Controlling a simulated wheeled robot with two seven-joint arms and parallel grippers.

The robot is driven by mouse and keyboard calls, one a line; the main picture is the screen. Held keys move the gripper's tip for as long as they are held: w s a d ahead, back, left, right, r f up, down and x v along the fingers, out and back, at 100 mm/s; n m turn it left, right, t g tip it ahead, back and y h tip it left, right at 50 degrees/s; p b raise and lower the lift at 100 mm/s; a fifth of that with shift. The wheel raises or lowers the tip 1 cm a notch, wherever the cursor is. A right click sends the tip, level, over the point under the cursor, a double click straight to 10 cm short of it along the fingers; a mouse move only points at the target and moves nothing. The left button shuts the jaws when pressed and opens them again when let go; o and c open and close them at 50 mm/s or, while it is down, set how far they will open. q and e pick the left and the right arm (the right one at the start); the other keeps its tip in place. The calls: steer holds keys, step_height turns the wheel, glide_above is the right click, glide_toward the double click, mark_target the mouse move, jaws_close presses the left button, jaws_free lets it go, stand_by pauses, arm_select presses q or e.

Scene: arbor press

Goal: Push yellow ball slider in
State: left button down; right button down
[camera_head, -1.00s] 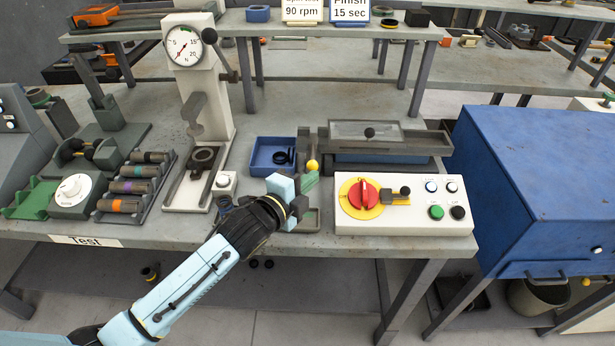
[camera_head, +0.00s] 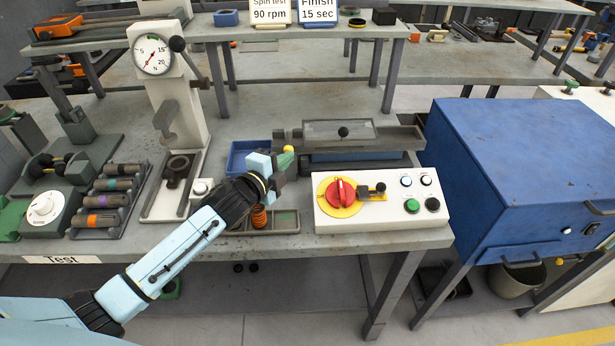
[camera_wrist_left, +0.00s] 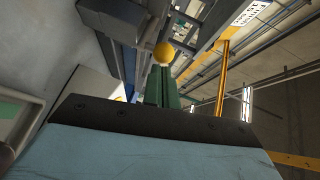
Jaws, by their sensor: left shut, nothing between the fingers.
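The yellow ball (camera_head: 289,149) is at the left end of a grey fixture (camera_head: 350,134) with a clear cover and a black knob. The ball also shows in the left wrist view (camera_wrist_left: 164,54), just beyond my fingertips. My left gripper (camera_head: 285,161) is shut and empty, its green fingers directly below the ball in the head view. Its green fingers show together in the left wrist view (camera_wrist_left: 162,88). I cannot tell whether they touch the ball. The slider's rod behind the ball is hidden. My right gripper is not in view.
A white control box (camera_head: 380,208) with a red knob stands close to the right of my gripper. A blue tray (camera_head: 238,158) lies behind my wrist. A press with a dial (camera_head: 153,54) stands left. A blue cabinet (camera_head: 520,170) stands right.

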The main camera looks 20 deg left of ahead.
arm_select(q)
steer(key=shift+w+a, duration=0.15)
steer(key=shift+a, duration=0.1)
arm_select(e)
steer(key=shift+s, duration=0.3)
arm_select(q)
steer(key=shift+r, duration=0.1)
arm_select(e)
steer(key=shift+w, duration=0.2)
